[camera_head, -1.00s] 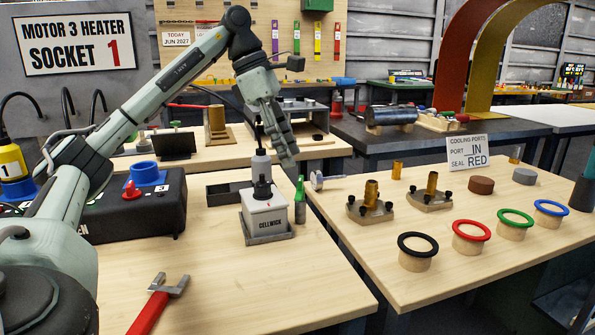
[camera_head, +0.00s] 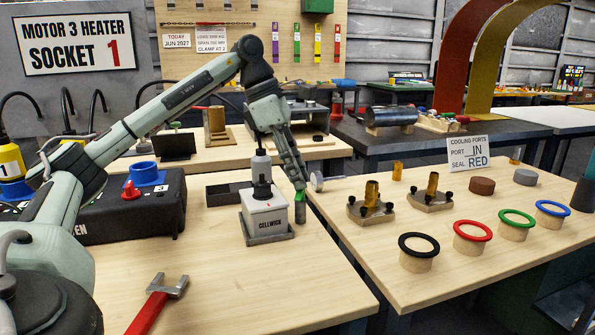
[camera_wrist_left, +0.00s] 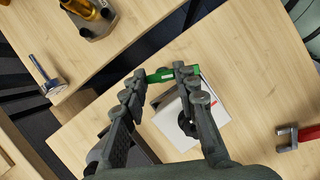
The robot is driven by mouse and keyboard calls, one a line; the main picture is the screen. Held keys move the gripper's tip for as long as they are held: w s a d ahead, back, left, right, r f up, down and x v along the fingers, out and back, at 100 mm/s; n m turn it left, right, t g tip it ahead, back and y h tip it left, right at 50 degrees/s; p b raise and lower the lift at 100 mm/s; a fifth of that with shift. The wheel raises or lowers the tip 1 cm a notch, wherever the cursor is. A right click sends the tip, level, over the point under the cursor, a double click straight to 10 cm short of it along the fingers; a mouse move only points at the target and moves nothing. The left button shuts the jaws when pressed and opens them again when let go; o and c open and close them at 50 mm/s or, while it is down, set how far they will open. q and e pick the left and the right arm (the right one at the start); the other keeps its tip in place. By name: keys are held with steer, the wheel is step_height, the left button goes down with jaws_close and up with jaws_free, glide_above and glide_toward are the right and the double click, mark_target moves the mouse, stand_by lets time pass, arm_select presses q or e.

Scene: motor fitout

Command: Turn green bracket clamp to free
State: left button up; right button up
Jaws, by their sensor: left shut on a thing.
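The green clamp (camera_head: 300,197) is a small green piece on a short grey upright post, just right of the white CELLWICK box (camera_head: 267,216). My left gripper (camera_head: 298,184) reaches down from above onto its green top. In the left wrist view, the green clamp (camera_wrist_left: 166,73) lies between the fingertips of my left gripper (camera_wrist_left: 163,74), which is shut on it. The fingers cover part of the green piece. The white box (camera_wrist_left: 205,115) shows just behind the fingers. My right gripper is not in view.
A red-handled wrench (camera_head: 157,304) lies at the bench front. A black unit with a blue socket (camera_head: 146,174) stands left. A gap separates this bench from the right bench, which holds brass fittings (camera_head: 371,194), coloured rings (camera_head: 473,231) and a sign (camera_head: 468,153). Bench front centre is clear.

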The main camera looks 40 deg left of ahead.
arm_select(q)
jaws_close()
steer(key=shift+s+n, duration=0.1)
steer(key=shift+n, duration=0.8)
steer(key=shift+n+t+y, duration=0.4)
steer(key=shift+n, duration=0.1)
steer(key=shift+d+n+p, duration=0.1)
steer(key=shift+n+p, duration=0.3)
steer(key=shift+n, duration=0.5)
steer(key=shift+n+t+y, duration=0.3)
steer(key=o, duration=0.6)
jaws_free()
steer(key=o, duration=0.4)
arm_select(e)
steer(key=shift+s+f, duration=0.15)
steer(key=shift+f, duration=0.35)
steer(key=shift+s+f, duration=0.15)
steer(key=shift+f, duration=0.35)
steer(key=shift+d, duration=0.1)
